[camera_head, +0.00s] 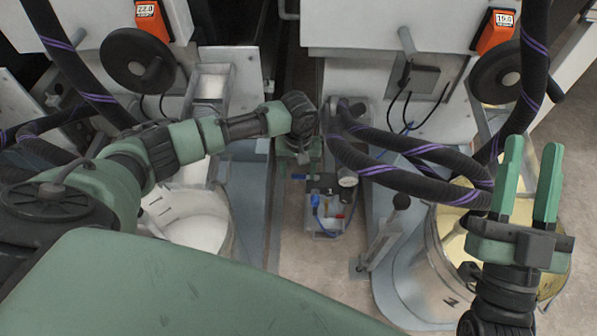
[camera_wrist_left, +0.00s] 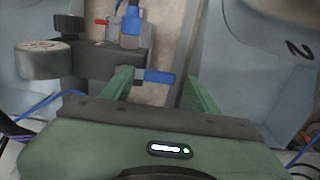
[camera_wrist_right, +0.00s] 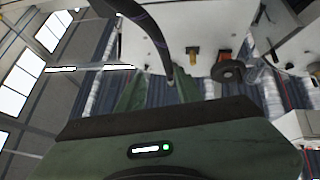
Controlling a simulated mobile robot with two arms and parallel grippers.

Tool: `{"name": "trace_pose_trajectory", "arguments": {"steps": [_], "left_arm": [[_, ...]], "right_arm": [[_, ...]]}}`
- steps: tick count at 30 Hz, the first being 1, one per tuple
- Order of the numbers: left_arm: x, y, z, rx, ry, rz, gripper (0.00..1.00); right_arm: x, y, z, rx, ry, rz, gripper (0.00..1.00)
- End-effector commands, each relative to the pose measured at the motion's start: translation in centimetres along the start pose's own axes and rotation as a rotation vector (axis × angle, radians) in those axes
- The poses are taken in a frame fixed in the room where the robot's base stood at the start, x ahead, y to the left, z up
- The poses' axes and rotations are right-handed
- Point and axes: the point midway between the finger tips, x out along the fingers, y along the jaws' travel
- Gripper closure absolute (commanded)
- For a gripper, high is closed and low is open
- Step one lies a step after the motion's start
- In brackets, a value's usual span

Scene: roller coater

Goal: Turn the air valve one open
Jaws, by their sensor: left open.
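The air unit (camera_head: 322,208) stands low between the two machines, with a round gauge on top and blue fittings. A short blue valve handle (camera_wrist_left: 160,76) sticks out sideways from its dark body in the left wrist view. It also shows as a small blue bar in the head view (camera_head: 298,177). My left gripper (camera_wrist_left: 158,88) is open, with the blue handle between its fingers; whether a finger touches it I cannot tell. In the head view the left wrist hides most of its fingers. My right gripper (camera_head: 530,165) is open and empty, raised at the right, away from the unit.
Thick black hoses with purple stripes (camera_head: 410,145) loop just right of the unit. A yellowish drum (camera_head: 440,245) stands at the right and a white bucket (camera_head: 185,215) at the left. Handwheels (camera_head: 137,60) sit on both machines. Floor is clear in front of the unit.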

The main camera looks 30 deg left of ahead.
Motion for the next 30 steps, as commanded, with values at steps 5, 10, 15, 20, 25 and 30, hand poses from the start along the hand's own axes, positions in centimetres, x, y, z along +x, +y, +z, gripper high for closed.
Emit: {"name": "trace_pose_trajectory", "arguments": {"steps": [5,10,15,20,25,30], "left_arm": [[0.1,0.0,0.0,0.0,0.0,0.0,0.4],[0.1,0.0,0.0,0.0,0.0,0.0,0.51],[0.1,0.0,0.0,0.0,0.0,0.0,0.98],[0.1,0.0,0.0,0.0,0.0,0.0,1.0],[0.0,0.0,0.0,-0.002,0.0,0.0,1.0],[-0.1,0.0,0.1,-0.01,0.0,-0.001,1.0]], "right_arm": [[0.0,0.0,-0.2,0.001,0.011,0.0,0.65],[0.0,0.0,-0.2,0.001,0.01,0.0,0.65],[0.0,0.0,-0.2,0.001,0.009,0.0,0.65],[0.0,0.0,-0.1,0.001,0.008,0.0,0.65],[0.1,0.0,0.0,0.0,-0.003,0.0,0.65],[0.0,0.3,2.0,-0.005,-0.12,0.006,0.65]]}}
